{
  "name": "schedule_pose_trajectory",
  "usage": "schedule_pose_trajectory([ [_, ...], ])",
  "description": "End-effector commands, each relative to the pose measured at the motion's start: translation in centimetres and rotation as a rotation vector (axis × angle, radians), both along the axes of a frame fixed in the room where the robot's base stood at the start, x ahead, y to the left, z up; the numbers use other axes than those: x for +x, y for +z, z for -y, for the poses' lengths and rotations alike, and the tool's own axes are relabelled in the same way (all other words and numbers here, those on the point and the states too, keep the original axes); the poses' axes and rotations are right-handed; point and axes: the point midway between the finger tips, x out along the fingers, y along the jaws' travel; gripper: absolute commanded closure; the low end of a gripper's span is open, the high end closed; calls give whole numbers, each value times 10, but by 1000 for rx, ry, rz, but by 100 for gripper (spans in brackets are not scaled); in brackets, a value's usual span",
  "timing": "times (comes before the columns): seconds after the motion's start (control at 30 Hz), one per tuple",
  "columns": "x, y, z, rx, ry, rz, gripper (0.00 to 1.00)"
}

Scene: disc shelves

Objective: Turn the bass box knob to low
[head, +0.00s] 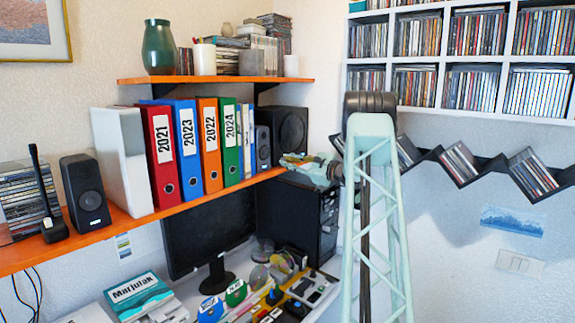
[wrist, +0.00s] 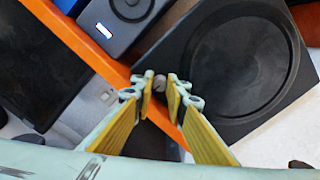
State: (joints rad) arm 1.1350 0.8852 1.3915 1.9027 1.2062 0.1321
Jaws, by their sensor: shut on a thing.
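The bass box (head: 291,130) is a black cabinet with a large round cone at the right end of the orange shelf. It fills much of the wrist view (wrist: 185,60), tilted in the picture. A small grey knob (wrist: 159,82) shows at its lower corner, beside the shelf edge. My gripper (wrist: 159,88) has its yellow-padded fingers on both sides of the knob, shut on it. In the head view my gripper (head: 290,160) is at the low front of the bass box and hides the knob. The knob's pointer and markings cannot be made out.
A small speaker (head: 263,147) stands just left of the bass box, with several binders (head: 210,145) further left. The orange shelf (head: 150,219) edge runs close to my fingers. Below are a black computer tower (head: 300,222) and a monitor (head: 205,235).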

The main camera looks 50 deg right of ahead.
Motion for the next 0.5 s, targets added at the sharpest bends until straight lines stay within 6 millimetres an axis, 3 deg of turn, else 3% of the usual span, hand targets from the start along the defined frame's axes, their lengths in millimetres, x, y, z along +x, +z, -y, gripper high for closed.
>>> schedule_pose_trajectory([
  [0.37,0,1,0,-3,0,0,97],
  [0.4,0,0,0,-3,0,0,84],
  [0.5,0,0,0,-3,0,0,75],
])
